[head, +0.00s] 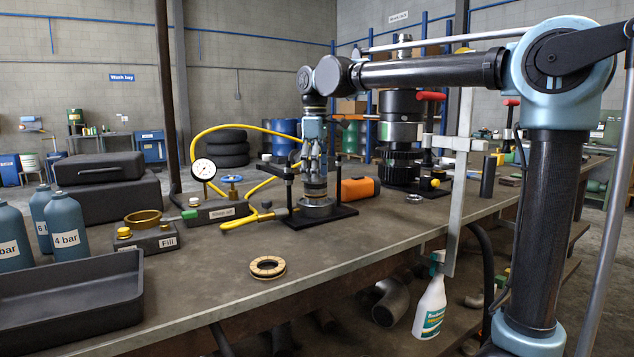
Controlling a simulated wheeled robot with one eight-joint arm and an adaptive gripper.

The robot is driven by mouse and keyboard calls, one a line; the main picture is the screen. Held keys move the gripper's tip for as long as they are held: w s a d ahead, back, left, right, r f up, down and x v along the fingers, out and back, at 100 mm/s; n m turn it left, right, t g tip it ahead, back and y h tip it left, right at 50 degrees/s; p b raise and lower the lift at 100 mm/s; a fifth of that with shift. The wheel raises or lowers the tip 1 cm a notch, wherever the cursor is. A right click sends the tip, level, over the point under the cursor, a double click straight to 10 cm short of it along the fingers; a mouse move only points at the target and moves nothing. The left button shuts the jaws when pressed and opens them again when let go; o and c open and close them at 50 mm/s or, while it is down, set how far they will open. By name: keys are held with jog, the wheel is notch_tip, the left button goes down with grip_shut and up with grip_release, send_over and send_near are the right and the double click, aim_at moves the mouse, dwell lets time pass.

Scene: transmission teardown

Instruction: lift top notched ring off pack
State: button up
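My gripper (315,180) points straight down over a round metal pack (316,207) on a black stand (330,218) near the middle of the bench. Its fingers reach down to the top of the pack and hide most of it. The top notched ring cannot be made out separately there. At this size I cannot tell whether the fingers are apart or closed on something. Tan notched rings (267,267) lie flat on the bench near its front edge, left of the stand, apart from my gripper.
A gauge (204,170) and yellow hose (262,216) stand left of the stand. An orange case (360,188) is close behind right, with a tall dark press-like unit (400,145) beyond. A black tray (70,305) fills the front left. Bench (215,285) around the tan rings is clear.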

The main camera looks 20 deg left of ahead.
jog(key=c, duration=1)
jog(key=shift+o, duration=0.2)
jog(key=shift+r, duration=0.1)
